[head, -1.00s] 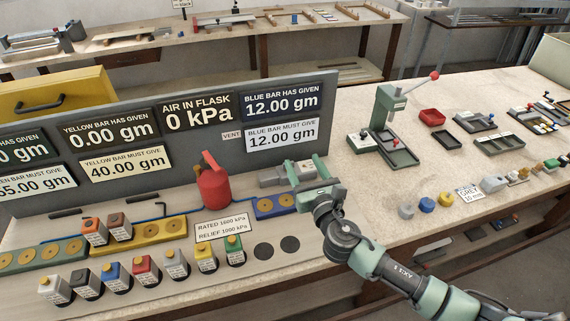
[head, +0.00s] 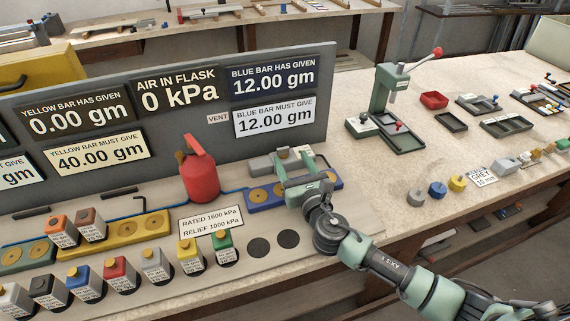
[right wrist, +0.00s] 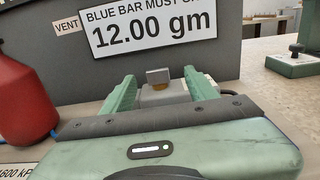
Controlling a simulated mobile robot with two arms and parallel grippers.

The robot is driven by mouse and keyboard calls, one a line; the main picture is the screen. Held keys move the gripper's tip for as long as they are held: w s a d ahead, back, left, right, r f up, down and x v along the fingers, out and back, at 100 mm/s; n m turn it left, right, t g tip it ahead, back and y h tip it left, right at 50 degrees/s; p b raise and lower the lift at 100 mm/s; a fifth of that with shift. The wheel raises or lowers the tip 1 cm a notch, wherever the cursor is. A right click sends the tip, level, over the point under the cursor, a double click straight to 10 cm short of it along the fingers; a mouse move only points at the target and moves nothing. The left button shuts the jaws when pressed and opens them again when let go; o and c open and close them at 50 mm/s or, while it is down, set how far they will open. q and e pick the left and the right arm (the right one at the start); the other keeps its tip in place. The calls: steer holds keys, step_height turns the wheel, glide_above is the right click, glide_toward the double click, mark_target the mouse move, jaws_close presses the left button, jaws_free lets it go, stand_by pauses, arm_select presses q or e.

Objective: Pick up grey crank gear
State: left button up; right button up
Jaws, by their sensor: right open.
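A grey round piece (head: 416,197), which may be the grey crank gear, lies on the bench at the right, beside a blue one (head: 437,188) and a yellow one (head: 458,184). A card reading "GREY 10 mm" (head: 481,177) is close by. Its teeth are too small to make out. My right gripper (head: 295,163) is well to the left of it, over the blue bar (head: 264,195). It is open. In the right wrist view a grey block with a brownish top (right wrist: 160,92) shows between its fingers, with no clear contact. My left gripper is out of view.
A red flask (head: 199,175) stands left of my right gripper, before the grey display panel (head: 215,140). Several coloured bottles stand at the front left. A green press (head: 384,95) with a red-knobbed lever and several trays occupy the right bench.

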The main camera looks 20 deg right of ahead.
mark_target(284, 149)
steer(key=w, duration=0.6)
steer(key=shift+w+a+f, duration=0.15)
steer(key=shift+w+a, duration=0.1)
steer(key=shift+a, duration=0.1)
jaws_close()
stand_by(1.1)
